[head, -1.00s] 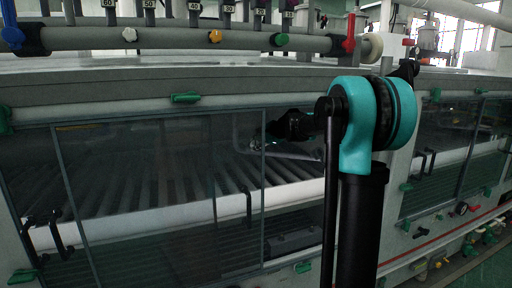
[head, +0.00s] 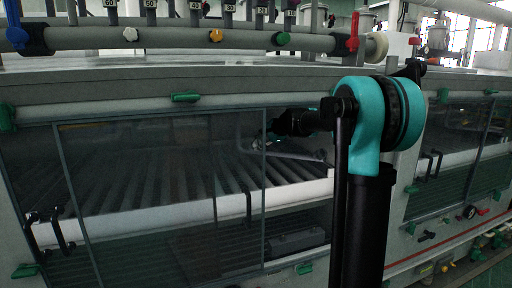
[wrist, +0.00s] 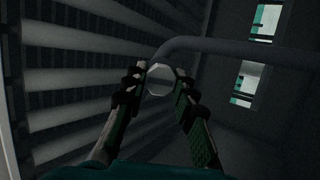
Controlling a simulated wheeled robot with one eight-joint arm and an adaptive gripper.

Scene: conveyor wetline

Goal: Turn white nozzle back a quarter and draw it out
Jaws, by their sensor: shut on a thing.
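The white nozzle (wrist: 160,78) shows end-on in the wrist view as a pale, many-sided face. It sits at the bend of a grey pipe (wrist: 235,50); I cannot tell whether it is seated in the pipe or apart from it. My gripper (wrist: 159,84) is shut on the nozzle, one finger on each side. In the head view my gripper (head: 272,132) is dark and small inside the machine, near the pipe (head: 298,155). The nozzle cannot be made out there, and its turn angle cannot be told.
Rollers (wrist: 75,75) lie to the left of the gripper in the wrist view. A glass panel (head: 160,200) with a dark frame covers the machine's front, left of my arm. A rail with coloured valve handles (head: 215,36) runs above the machine.

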